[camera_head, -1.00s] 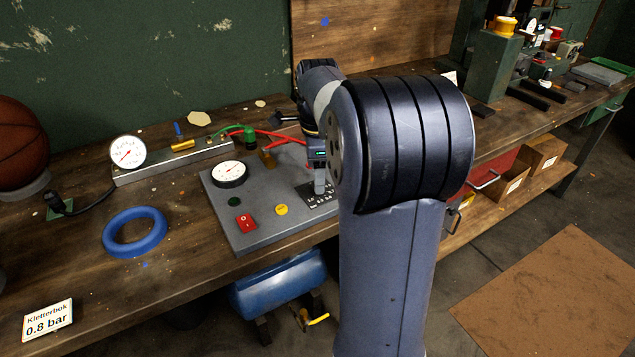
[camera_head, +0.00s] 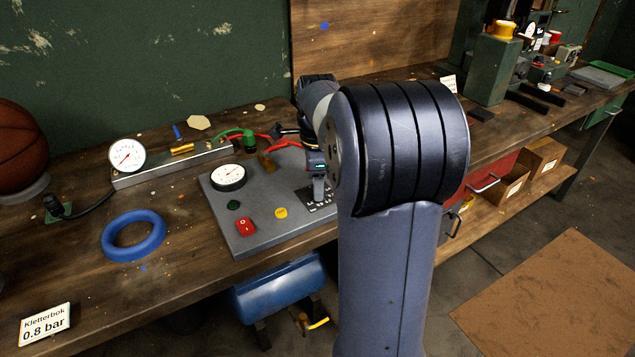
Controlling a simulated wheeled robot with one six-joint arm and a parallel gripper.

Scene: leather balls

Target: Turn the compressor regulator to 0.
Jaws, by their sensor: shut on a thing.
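The compressor panel (camera_head: 262,235) is a grey plate on the bench. It carries a round white gauge (camera_head: 228,176), a red switch (camera_head: 246,227), a yellow button (camera_head: 281,212) and a dark green button (camera_head: 234,205). A black scale plate with white marks (camera_head: 322,203) lies at its right side, partly covered by my arm. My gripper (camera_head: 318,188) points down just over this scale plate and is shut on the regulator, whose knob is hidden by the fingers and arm. The regulator's setting cannot be read.
A second gauge (camera_head: 127,156) stands on a metal bar (camera_head: 175,162) behind the panel. Red and green hoses run behind the panel. A blue ring (camera_head: 134,235), a basketball (camera_head: 20,145) and a "Kletterbok 0.8 bar" card (camera_head: 45,325) are at the left. A blue tank (camera_head: 280,287) is below the bench.

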